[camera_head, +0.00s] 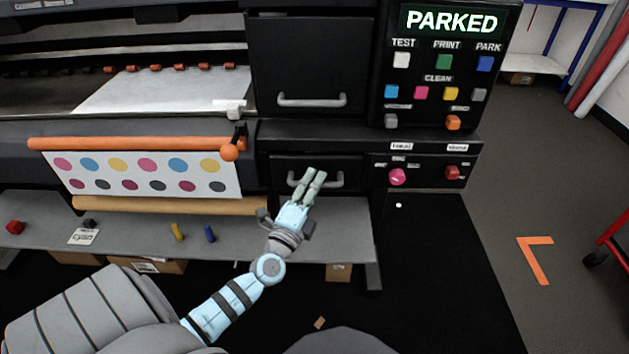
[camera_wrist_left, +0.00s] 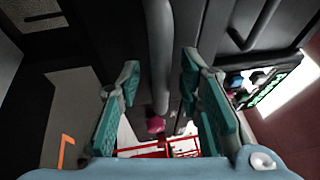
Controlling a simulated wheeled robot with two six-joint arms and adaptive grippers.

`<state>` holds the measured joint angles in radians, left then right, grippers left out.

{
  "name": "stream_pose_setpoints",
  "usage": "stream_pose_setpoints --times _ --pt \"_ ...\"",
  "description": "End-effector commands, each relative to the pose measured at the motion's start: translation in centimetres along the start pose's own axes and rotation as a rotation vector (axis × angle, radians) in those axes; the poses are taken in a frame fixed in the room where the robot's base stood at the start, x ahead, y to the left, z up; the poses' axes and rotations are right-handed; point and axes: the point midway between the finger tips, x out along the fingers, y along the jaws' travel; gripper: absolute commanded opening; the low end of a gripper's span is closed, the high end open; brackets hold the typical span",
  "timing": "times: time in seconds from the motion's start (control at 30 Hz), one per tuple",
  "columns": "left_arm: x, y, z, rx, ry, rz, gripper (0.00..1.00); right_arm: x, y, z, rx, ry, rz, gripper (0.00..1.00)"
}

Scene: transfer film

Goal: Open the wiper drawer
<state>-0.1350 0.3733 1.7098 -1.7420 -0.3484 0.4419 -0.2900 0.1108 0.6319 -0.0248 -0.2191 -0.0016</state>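A low black drawer (camera_head: 285,164) with a grey bar handle (camera_head: 335,183) sits at the front of the printer, below the deck; its front looks closed. No label naming it as the wiper drawer is readable. My left gripper (camera_head: 311,175) is at this handle and covers its middle part. In the left wrist view, the handle bar (camera_wrist_left: 160,50) runs between the two teal-padded fingers of my left gripper (camera_wrist_left: 160,75). The fingers are apart, with a gap on both sides of the bar. My right gripper is not in view.
A larger black front (camera_head: 310,50) with its own grey handle (camera_head: 312,101) is above. To the right are a control panel with coloured buttons and a "PARKED" display (camera_head: 451,21), and a pink knob (camera_head: 397,177). A grey shelf (camera_head: 345,225) lies below the drawer.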

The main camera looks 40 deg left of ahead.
Motion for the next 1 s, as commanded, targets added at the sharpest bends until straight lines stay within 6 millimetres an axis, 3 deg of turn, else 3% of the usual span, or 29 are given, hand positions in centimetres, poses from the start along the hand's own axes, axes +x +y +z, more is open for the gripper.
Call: stream_pose_setpoints --times 0.37,0.57,0.87,1.0 --pt "0.7 0.1 0.0 -0.001 0.000 0.001 0.31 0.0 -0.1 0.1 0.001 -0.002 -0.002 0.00" --pt "0.7 0.1 0.0 0.000 0.000 0.001 0.00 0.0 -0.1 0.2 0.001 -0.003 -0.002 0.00" --pt "0.7 0.1 -0.1 0.000 0.001 0.002 0.00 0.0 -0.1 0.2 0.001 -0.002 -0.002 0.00" --pt "-0.1 0.1 -1.7 -0.007 0.021 0.004 0.00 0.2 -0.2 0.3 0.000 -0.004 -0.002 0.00"
